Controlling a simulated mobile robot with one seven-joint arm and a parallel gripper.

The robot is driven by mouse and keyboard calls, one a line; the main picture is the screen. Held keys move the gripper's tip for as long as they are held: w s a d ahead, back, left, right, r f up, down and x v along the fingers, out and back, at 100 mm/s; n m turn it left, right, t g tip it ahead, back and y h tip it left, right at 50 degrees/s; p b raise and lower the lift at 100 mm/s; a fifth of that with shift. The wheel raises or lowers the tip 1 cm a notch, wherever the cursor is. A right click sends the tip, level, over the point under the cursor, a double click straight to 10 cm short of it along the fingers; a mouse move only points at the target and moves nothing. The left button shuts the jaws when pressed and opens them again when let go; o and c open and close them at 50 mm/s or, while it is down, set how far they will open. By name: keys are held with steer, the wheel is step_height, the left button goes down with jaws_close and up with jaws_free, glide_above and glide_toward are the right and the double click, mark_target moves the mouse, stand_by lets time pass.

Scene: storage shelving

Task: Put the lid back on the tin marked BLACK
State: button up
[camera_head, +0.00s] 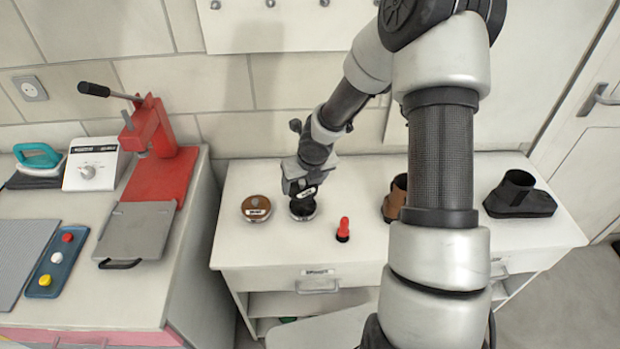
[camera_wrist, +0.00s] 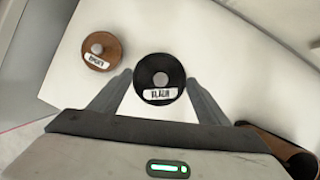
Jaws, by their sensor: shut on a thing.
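My gripper (camera_head: 303,188) is low over the white bench and shut on a round black lid with a grey knob and a white label that reads like BLACK. The lid (camera_wrist: 160,80) sits between the two fingers in the wrist view. A dark tin (camera_head: 303,212) shows directly under the gripper in the head view. I cannot tell whether the lid rests on the tin or hangs just above it; in the wrist view the lid hides what is below. A brown lidded tin (camera_head: 257,208) with a white label stands just left; it also shows in the wrist view (camera_wrist: 101,49).
A small red-topped bottle (camera_head: 343,230) stands to the front right of the gripper. A brown shoe (camera_head: 394,200) and a dark shoe (camera_head: 520,196) are farther right on the bench (camera_head: 290,248). A red press (camera_head: 155,150) stands on the left counter.

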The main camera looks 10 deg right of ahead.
mark_target(304, 191)
steer(key=shift+f+b, duration=2.15)
steer(key=shift+b, duration=0.1)
steer(key=shift+f+b, duration=0.7)
steer(key=shift+f, duration=0.25)
steer(key=shift+p, duration=0.3)
steer(key=shift+f, duration=0.15)
steer(key=o, duration=1.3)
